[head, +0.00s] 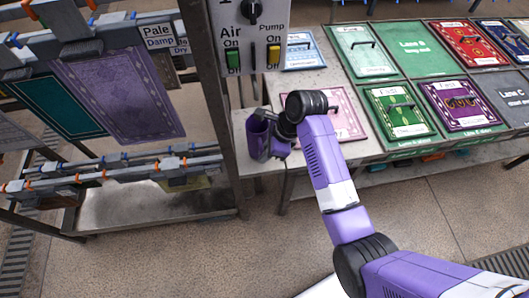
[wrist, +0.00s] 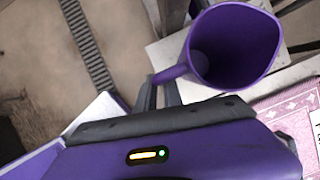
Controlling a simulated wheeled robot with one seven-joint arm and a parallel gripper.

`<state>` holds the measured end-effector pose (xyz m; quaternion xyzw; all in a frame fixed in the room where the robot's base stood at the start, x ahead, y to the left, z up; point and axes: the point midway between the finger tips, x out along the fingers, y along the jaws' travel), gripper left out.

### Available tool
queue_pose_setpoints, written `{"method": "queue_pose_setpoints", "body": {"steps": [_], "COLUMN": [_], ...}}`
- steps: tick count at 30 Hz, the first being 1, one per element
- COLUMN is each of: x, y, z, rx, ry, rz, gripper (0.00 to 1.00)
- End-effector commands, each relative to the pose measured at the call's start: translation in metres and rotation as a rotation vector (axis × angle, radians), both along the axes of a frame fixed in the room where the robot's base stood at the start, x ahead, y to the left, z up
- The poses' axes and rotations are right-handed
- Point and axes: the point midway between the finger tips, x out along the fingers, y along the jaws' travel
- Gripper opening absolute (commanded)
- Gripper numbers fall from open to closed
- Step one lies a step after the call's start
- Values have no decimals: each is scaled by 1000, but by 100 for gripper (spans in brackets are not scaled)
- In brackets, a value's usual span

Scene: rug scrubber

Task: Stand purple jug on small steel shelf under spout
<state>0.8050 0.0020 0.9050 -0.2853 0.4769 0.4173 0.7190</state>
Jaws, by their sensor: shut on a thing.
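The purple jug (head: 259,128) is upright or nearly so, below the Air and Pump panel in the head view. In the wrist view the jug (wrist: 235,45) shows its open mouth and dark, empty-looking inside. My gripper (head: 276,148) is shut on the jug's handle; the wrist view shows the fingers (wrist: 160,88) around the handle (wrist: 172,73). A small pale grey shelf (head: 246,167) lies beneath the jug. I cannot tell whether the jug's base touches it. The spout is not clearly visible.
The control panel (head: 247,35) with a knob and green and yellow switches stands just behind. A rack with hanging rugs (head: 120,95) is at left. A table with coloured rugs (head: 400,110) is at right. A pink rug (head: 345,112) lies close to my arm.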

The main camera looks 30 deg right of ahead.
Motion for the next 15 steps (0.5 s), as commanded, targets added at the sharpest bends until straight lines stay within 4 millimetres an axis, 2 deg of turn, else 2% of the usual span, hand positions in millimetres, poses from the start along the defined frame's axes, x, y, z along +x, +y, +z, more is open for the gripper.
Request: {"method": "queue_pose_setpoints", "body": {"steps": [4, 5, 8, 15], "x": [0, 0, 0, 0], "y": [0, 0, 0, 0], "z": [-3, -3, -3, -2], "rx": [0, 0, 0, 0], "ry": [1, 1, 0, 0], "rz": [0, 0, 0, 0], "gripper": [0, 15, 33, 33]}}
